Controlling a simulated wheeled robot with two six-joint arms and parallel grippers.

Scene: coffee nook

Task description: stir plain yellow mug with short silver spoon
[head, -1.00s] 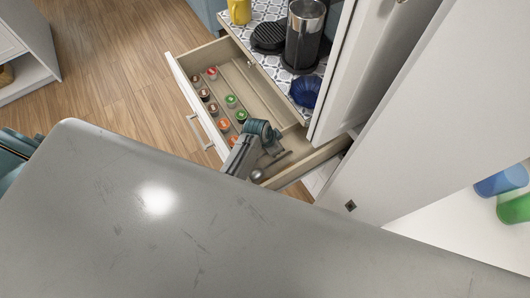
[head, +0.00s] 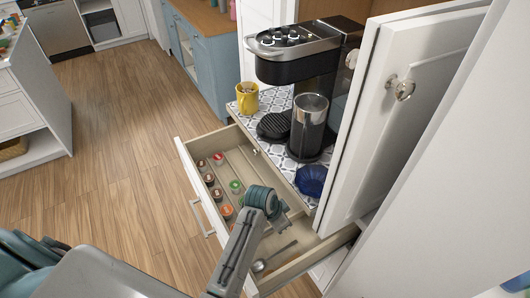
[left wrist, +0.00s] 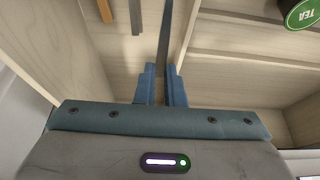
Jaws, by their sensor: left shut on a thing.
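The plain yellow mug (head: 247,97) stands upright on the patterned counter at the back, left of the coffee machine. The short silver spoon (head: 260,265) is in the front right compartment of the open drawer, its bowl toward me. My left gripper (head: 282,228) reaches down into that drawer, its fingers mostly hidden behind the wrist in the head view. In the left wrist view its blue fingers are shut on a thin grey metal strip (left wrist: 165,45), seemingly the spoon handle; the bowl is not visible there. My right gripper is not in view.
The open drawer (head: 186,165) holds several coffee pods (head: 219,158) on its left side. A coffee machine (head: 305,55), a dark metal canister (head: 308,125) and a blue bowl (head: 311,180) stand on the counter. An open cabinet door (head: 385,130) blocks the right side.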

